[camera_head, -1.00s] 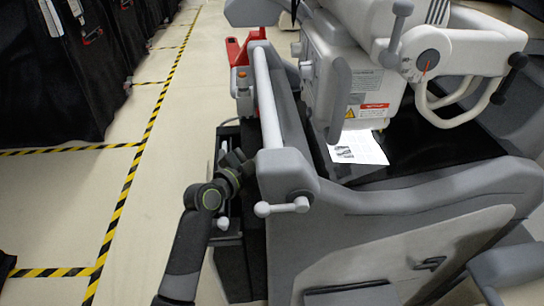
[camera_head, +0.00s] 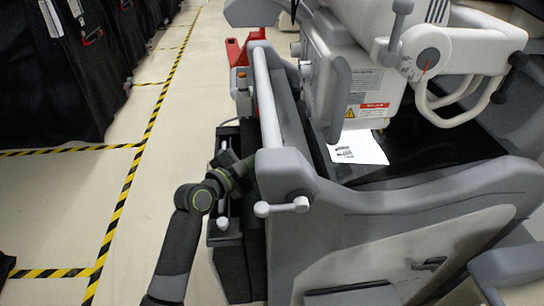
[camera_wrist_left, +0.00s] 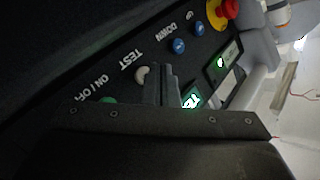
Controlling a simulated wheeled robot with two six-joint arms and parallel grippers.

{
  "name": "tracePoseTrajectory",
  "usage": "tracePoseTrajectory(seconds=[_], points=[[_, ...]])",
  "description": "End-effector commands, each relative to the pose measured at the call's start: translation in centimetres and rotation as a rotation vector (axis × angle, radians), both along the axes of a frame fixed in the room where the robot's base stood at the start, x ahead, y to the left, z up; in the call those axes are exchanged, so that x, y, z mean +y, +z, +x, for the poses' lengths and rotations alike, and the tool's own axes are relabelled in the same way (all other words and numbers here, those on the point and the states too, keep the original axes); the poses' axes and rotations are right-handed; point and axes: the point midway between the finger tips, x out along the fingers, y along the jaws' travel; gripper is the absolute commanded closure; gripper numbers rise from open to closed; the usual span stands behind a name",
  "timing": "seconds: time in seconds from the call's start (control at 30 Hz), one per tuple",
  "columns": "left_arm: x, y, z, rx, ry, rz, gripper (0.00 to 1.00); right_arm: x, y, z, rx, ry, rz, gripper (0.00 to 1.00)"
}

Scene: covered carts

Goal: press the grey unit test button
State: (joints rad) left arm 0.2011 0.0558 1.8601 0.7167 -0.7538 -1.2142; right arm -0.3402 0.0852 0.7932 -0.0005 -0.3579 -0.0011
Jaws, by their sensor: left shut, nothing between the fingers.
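The grey test button (camera_wrist_left: 141,75) is a small round knob beside the word TEST on a dark control panel (camera_wrist_left: 118,40), seen in the left wrist view. My left gripper (camera_wrist_left: 163,72) is shut and empty, its dark fingertips just right of the grey button in that view. I cannot tell whether they touch it. In the head view my left arm reaches in from the lower left to the grey cart (camera_head: 290,215), and the gripper tips are hidden behind its corner. My right gripper is not in view.
In the wrist view, blue buttons (camera_wrist_left: 179,46), a green button (camera_wrist_left: 108,99), a red emergency knob (camera_wrist_left: 230,8) and a lit display (camera_wrist_left: 192,101) share the panel. In the head view, black covered carts (camera_head: 50,80) stand left, past clear floor with striped tape (camera_head: 137,160).

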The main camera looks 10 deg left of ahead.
Motion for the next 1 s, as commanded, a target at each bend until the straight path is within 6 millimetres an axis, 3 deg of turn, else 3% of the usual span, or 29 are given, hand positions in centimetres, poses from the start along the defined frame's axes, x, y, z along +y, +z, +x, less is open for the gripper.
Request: tracePoseTrajectory(seconds=[0.5, 1.0], points=[[4.5, -0.1, -1.3, -0.001, 0.001, 0.003, 1.00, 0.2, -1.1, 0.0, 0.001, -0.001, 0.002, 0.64], [4.7, 0.0, -1.4, 0.000, 0.000, 0.001, 1.00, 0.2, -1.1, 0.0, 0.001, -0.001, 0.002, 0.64]])
